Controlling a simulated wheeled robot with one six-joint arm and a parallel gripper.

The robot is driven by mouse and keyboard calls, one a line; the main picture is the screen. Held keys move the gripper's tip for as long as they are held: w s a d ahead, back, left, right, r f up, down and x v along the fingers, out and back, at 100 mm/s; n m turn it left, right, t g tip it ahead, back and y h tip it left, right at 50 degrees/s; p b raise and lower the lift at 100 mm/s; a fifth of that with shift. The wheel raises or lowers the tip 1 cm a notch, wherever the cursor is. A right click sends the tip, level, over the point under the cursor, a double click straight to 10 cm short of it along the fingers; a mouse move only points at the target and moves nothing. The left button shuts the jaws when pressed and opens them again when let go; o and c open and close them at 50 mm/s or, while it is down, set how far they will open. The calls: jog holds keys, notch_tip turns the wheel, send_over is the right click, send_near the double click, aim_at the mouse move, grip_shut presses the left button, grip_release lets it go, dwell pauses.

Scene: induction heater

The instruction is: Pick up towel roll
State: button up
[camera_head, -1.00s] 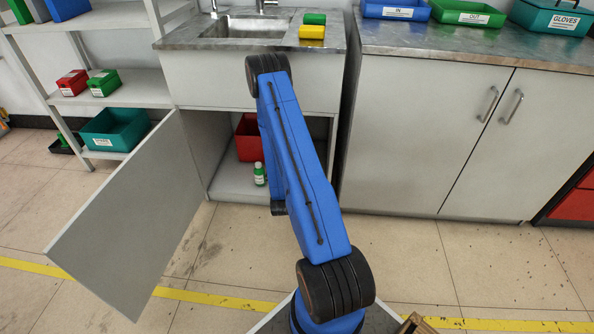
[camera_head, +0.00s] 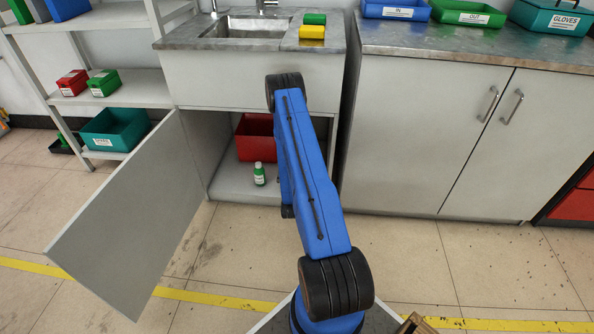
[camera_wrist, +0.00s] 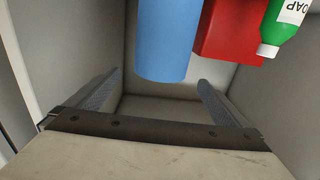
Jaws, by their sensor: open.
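The towel roll appears to be the blue cylinder (camera_wrist: 166,42) at the top middle of the wrist view, which looks upside down. Its top is cut off by the frame edge. My gripper (camera_wrist: 158,84) is open and empty, with one grey finger on each side below the roll's visible end. I cannot tell whether the roll is within finger reach. In the head view my arm hides both the gripper and the roll in the open cupboard under the sink.
A red bin (camera_head: 252,140) and a green soap bottle (camera_head: 260,174) stand in the cupboard; the wrist view shows both right of the roll. The open cupboard door (camera_head: 135,215) juts out at left. A closed cabinet (camera_head: 430,140) stands at right.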

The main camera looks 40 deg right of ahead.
jog(key=x, duration=0.9)
jog(key=shift+w+f, duration=0.2)
jog(key=shift+w, duration=0.05)
jog(key=shift+d, duration=0.1)
jog(key=c, duration=1.6)
jog(key=shift+r, duration=0.15)
notch_tip(320, 180, up, 10)
jog(key=shift+f, duration=0.1)
